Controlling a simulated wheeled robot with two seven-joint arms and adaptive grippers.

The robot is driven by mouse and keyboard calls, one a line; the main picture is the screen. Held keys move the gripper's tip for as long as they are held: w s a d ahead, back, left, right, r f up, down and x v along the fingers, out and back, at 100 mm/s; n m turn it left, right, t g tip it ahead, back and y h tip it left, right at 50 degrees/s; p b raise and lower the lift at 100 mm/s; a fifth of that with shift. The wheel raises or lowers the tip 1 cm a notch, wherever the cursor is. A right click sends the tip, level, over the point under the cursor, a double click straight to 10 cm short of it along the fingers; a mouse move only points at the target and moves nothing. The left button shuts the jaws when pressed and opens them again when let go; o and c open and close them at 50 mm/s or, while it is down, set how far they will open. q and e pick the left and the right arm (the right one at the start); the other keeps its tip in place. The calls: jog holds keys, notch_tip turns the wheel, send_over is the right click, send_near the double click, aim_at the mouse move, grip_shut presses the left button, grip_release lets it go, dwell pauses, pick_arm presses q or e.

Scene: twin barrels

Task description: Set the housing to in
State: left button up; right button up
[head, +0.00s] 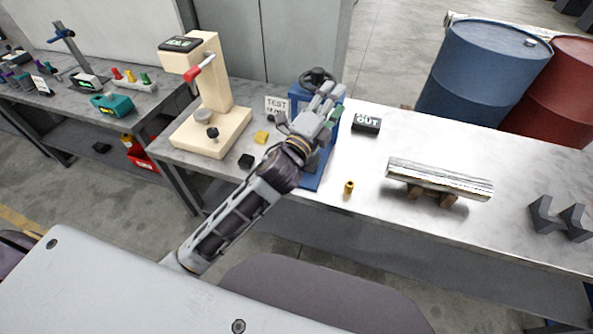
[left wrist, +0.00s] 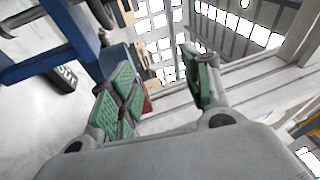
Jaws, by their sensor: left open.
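I cannot tell for certain which part is the housing. A blue frame (head: 312,181) with a black handwheel (head: 318,76) stands at the bench's front edge. A black block (head: 366,123) reading "OUT" lies to its right. My left gripper (head: 326,104) is in front of the blue frame, just below the handwheel, and hides much of the frame. In the left wrist view, my left gripper (left wrist: 160,88) is open with nothing between its green pads. The blue frame (left wrist: 72,32) is close at upper left there. Contact cannot be told. My right gripper is not in view.
A silver cylinder (head: 440,176) rests on a cradle at the bench's right, near grey V-blocks (head: 558,217). A small brass piece (head: 349,187) stands near the front edge. A cream press (head: 210,118) is left. Blue (head: 478,70) and red (head: 553,92) barrels stand behind.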

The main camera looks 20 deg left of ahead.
pick_arm(q)
jog(key=s+d+r+m+g+h, duration=0.35)
jog(key=d+m+h, duration=0.3)
jog(key=m, duration=0.35)
jog(key=s+d+r+m+g+h, duration=0.35)
jog(key=d+r+m+h, duration=0.2)
jog(key=m+h, duration=0.4)
jog(key=s+d+f+m+g+y, duration=0.2)
jog(key=s+d+f+m+g, duration=0.15)
jog(key=m+g, duration=0.5)
jog(key=s+d+f+m+g+y, duration=0.3)
jog(key=d+f+m+g, duration=0.15)
jog(key=m, duration=0.75)
jog(key=w+a+f+m+g+y, duration=0.1)
jog(key=w+a+f+m+y, duration=0.2)
jog(key=a+f+m+y, duration=0.7)
jog(key=w+a+f+y, duration=0.1)
jog(key=w+a+y, duration=0.2)
jog(key=a, duration=0.6)
jog(key=w+a+m+t+y, duration=0.1)
jog(key=w+a+y, duration=0.2)
jog(key=a, duration=0.5)
jog(key=shift+w+a+f+y, duration=0.15)
jog(key=shift+a+f+y, duration=0.25)
jog(key=shift+y, duration=0.1)
